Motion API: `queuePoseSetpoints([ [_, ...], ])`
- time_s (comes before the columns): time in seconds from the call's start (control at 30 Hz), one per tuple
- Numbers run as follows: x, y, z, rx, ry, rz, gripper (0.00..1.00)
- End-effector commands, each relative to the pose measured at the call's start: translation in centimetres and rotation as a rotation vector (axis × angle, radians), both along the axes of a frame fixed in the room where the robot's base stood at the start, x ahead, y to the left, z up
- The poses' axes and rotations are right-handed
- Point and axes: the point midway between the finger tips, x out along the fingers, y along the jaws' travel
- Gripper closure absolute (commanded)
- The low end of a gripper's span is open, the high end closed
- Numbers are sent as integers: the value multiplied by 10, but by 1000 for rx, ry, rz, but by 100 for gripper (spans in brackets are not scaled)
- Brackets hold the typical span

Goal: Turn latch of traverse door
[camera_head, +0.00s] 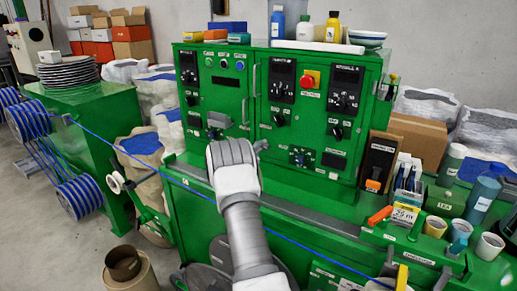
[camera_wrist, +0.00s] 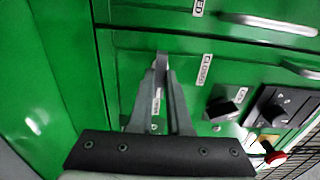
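The green cabinet front (camera_wrist: 75,90) fills the wrist view, with thin seams marking its doors. My gripper (camera_wrist: 161,66) is up against this front, its two grey fingertips almost together. A narrow pale piece, apparently the latch (camera_wrist: 160,62), shows between the tips; most of it is covered by the fingers. A white label reading CLOSED (camera_wrist: 204,69) is just right of the tips, and another label (camera_wrist: 157,101) shows between the fingers. In the head view my gripper (camera_head: 258,146) is in front of the cabinet's lower middle, mostly hidden by my own wrist.
Black knobs (camera_wrist: 225,104) and a red button (camera_wrist: 275,158) sit right of the fingers in the wrist view. Bar handles project nearby. In the head view, a blue cable (camera_head: 185,187) runs across the front. Bottles and cups crowd the right ledge.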

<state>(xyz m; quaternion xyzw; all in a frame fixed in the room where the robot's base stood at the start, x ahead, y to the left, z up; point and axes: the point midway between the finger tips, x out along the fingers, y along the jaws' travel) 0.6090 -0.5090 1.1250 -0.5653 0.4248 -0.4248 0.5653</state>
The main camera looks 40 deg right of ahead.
Motion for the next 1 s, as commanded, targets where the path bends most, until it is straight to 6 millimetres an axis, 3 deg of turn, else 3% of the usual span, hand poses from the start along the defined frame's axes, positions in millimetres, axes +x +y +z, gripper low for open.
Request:
queuePoseSetpoints([
  [0.57,0,1,-2,-12,36,0,100],
  [1.0,0,1,-3,-100,341,0,100],
])
